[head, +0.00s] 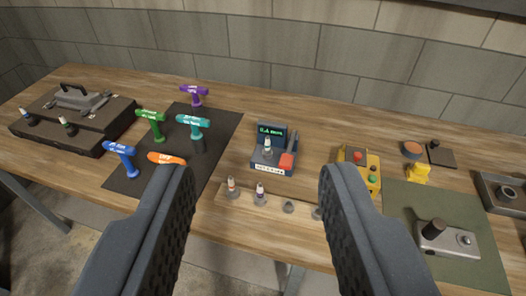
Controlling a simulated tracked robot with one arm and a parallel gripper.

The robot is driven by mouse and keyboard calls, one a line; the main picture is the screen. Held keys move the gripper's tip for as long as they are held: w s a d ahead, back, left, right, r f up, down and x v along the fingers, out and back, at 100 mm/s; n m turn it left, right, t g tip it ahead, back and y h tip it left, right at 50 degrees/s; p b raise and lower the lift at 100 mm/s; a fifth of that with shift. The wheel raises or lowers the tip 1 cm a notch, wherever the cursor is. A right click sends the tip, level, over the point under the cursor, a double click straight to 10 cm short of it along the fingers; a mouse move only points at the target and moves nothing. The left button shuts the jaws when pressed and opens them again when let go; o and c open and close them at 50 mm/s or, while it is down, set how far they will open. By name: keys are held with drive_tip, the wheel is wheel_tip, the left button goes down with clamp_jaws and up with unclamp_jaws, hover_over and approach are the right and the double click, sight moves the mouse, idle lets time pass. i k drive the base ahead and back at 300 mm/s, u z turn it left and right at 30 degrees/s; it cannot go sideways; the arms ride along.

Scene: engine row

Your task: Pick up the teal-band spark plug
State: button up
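My gripper (257,176) is open and empty. Its two dark padded fingers rise from the bottom edge, wide apart, over the near side of the bench. A white spark plug (267,146) stands upright in the small blue tester (262,167), beyond the fingertips; its band is too small to read surely as teal. Two more upright plugs, one with an orange band (231,187) and one with a bluish-purple band (260,195), stand in a wooden rack (275,210) between the fingers. Two plugs, one bluish (29,117) and one greenish (67,126), are at the engine on the left.
A yellow button box (373,167) and a green mat (405,200) with a grey device (446,239) lie right. A block wall closes the back.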

sight(267, 149)
drive_tip(key=u, duration=0.7)
drive_tip(key=k, duration=0.8)
drive_tip(key=u, duration=0.65)
drive_tip(key=k, duration=0.4)
drive_tip(key=u, duration=0.15)
drive_tip(key=i, duration=1.3)
drive_tip(key=z, duration=1.15)
drive_tip(key=i, duration=1.25)
drive_tip(key=z, duration=0.35)
